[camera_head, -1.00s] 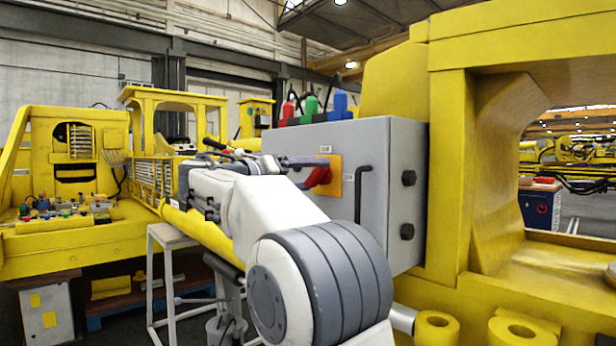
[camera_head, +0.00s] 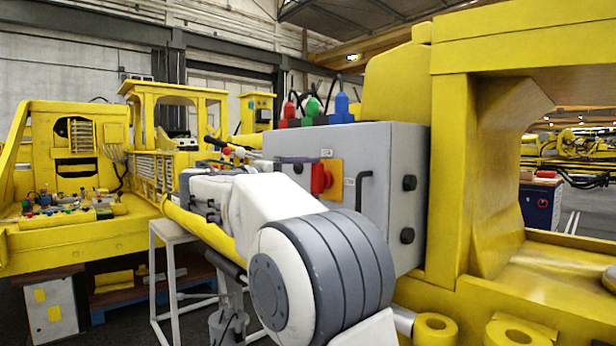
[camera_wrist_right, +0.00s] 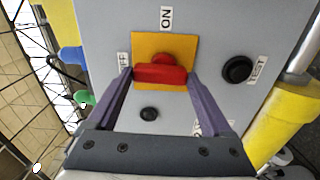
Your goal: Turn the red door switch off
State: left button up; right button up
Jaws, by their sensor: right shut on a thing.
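The red door switch (camera_head: 321,180) sits on a yellow-orange plate (camera_head: 335,182) on the front of the grey control box (camera_head: 400,150). In the head view the right gripper (camera_head: 310,162) reaches the switch from the left. My left gripper is not in view.
Black knobs (camera_head: 408,236) and a black handle (camera_head: 364,195) stick out of the box near the switch. Red, green and blue connectors (camera_head: 314,110) stand on its top. A yellow machine frame (camera_head: 450,170) stands close at right.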

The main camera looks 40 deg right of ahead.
jog(key=shift+w+n, duration=0.1)
jog(key=shift+n, duration=0.3)
jog(key=o, duration=1.1)
jog(key=shift+o, duration=0.2)
jog(key=a+b, duration=0.1)
jog(key=a, duration=0.9)
jog(key=shift+s+a, duration=0.25)
jog(key=shift+s, duration=0.2)
jog(key=shift+f, duration=0.1)
jog(key=s+a+f+n+t+y, duration=0.1)
jog(key=s+a+f+n+y, duration=0.1)
jog(key=a+f+y, duration=0.45)
jog(key=s+a+f+n+t+y+p, duration=0.1)
jog(key=s+a+f+n, duration=0.15)
jog(key=f, duration=0.65)
jog(key=s+a+f+n+t+y, duration=0.1)
jog(key=s+a+f+n+y, duration=0.15)
jog(key=a+f+y, duration=0.4)
jog(key=s+a+f+g+y, duration=0.1)
jog(key=s+a+f, duration=0.2)
jog(key=s+f, duration=0.2)
jog(key=s+a+f+g+y+p, duration=0.1)
jog(key=s+a+f+y, duration=0.1)
jog(key=s+f, duration=0.3)
jog(key=s+a+f+m+g+y, duration=0.1)
jog(key=s+a+f, duration=0.4)
jog(key=s, duration=0.5)
jog(key=shift+s+f+g+y+p, duration=0.3)
jog(key=shift+f+g+y, duration=0.1)
jog(key=shift+g+y, duration=0.15)
